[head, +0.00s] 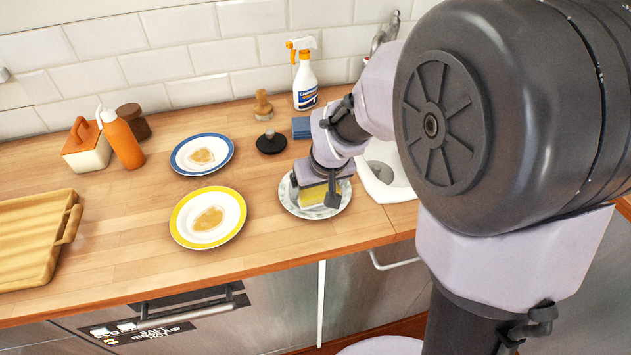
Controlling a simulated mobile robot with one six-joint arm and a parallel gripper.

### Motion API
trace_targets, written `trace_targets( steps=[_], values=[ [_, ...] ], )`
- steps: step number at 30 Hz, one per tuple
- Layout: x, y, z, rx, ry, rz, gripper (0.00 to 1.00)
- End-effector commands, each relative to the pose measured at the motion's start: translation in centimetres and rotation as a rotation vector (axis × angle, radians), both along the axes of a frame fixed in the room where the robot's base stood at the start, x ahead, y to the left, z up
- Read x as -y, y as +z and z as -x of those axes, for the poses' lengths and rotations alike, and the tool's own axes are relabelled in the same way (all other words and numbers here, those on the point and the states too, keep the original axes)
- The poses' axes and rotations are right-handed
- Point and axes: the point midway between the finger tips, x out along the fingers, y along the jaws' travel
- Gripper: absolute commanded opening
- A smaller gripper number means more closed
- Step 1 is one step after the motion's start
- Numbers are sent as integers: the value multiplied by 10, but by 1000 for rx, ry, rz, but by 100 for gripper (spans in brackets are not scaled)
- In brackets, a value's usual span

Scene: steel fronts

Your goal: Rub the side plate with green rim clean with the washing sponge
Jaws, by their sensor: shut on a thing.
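A washing sponge (312,197), yellow, is held in my gripper (322,190), which is shut on it. The sponge is low over a pale plate (318,213) with a greyish, mottled look, right of the other plates. It appears to be down on the plate, but I cannot tell for sure whether it touches. My gripper and the sponge hide much of this plate's middle and back. No clearly green rim shows. A blue-rimmed plate (183,168) and a yellow-rimmed plate (179,224) lie to the left, each with a brownish smear in the middle.
A spray bottle (306,88), blue cloths (301,128), a black knobbed disc (270,145) and a wooden brush (263,106) stand behind. The sink (398,183) is at right, partly hidden by my arm. An orange bottle (121,140) and wooden tray (30,240) are at left.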

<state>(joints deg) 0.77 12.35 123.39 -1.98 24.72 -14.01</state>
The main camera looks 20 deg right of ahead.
Motion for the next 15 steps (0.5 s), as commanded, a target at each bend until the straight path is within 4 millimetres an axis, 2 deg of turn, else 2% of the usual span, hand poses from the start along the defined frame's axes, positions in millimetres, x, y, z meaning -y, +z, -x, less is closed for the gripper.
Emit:
trace_targets(
  steps=[3, 15],
  values=[
    [0, -4, 9, -9, -1, -1, 22],
    [-1, -4, 14, -16, -1, -2, 22]
  ],
)
